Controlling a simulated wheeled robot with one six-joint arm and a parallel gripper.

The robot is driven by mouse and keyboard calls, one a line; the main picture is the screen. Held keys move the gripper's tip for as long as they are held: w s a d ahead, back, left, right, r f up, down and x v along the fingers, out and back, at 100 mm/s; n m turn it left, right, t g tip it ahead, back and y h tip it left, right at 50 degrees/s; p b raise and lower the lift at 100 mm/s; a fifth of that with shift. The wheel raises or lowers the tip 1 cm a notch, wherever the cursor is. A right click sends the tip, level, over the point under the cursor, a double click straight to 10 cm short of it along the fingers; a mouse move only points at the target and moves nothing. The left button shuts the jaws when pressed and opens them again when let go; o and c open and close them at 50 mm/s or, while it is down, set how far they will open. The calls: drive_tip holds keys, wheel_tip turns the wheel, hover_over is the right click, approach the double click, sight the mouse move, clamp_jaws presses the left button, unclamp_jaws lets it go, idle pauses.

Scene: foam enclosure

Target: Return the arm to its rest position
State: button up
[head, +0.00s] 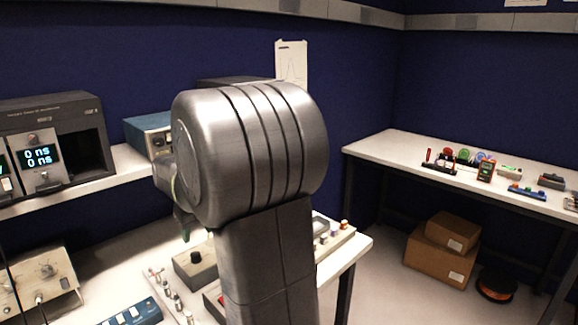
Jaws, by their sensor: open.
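My own arm stands large and grey in the middle of the head view and covers much of the bench behind it. Only a small part of my gripper (184,225) shows, at the left of the big arm joint, with a greenish tip pointing down above the bench. The rest of it is hidden behind the arm. I see nothing held at the visible tip.
A white bench (120,262) with small devices lies below and behind my arm. A shelf at left bears a dark instrument rack (48,110) and a blue box (148,132). A second table (385,148) with tools stands right. Cardboard boxes (438,258) and a spool (496,284) are on the floor.

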sight(195, 254)
drive_tip(key=x, duration=1)
drive_tip(key=shift+f, duration=0.15)
